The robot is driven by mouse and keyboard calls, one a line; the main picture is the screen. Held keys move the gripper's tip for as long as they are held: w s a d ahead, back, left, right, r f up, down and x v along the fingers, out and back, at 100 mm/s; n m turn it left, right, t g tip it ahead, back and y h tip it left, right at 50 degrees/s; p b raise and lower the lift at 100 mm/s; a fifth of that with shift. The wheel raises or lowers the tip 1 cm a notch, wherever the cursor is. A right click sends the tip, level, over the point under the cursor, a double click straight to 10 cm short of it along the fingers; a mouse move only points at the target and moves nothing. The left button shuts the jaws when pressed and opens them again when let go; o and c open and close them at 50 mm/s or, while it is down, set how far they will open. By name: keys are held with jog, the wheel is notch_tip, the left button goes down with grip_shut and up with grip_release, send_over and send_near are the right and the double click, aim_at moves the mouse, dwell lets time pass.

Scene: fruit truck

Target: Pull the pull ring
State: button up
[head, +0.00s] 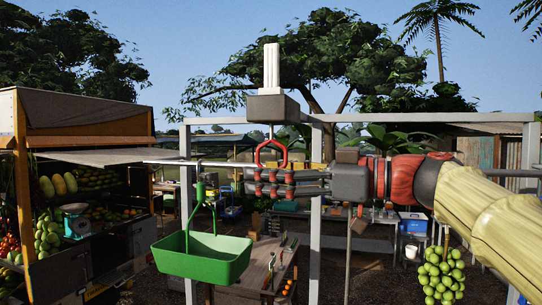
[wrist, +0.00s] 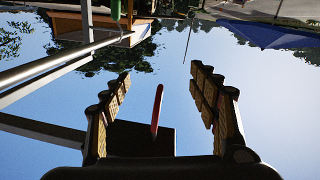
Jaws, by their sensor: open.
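The pull ring (head: 258,153) is a red, roughly hexagonal loop. It hangs on a thin rod below a grey box (head: 272,108) with pale upright bars on top. My gripper (head: 256,183) reaches in from the right in the head view, with its fingers pointing left at the ring's lower part. The gripper is open and nothing is gripped. In the wrist view the ring (wrist: 157,110) shows edge-on as a red bar between the two spread fingers (wrist: 160,71), apart from both. The ring's lower edge is hidden by the fingers in the head view.
A green basket (head: 205,260) hangs from the horizontal rail to the left of my gripper. A pale frame post (head: 316,225) stands by my fingers. A green fruit bunch (head: 441,273) hangs below my arm. A fruit stall (head: 85,120) is at left.

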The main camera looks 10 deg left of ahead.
jog(key=s+d+b, duration=0.1)
jog(key=d+b, duration=0.2)
jog(key=d, duration=0.4)
jog(key=shift+b, duration=0.3)
jog(key=shift+s+a, duration=0.1)
dwell(0.4)
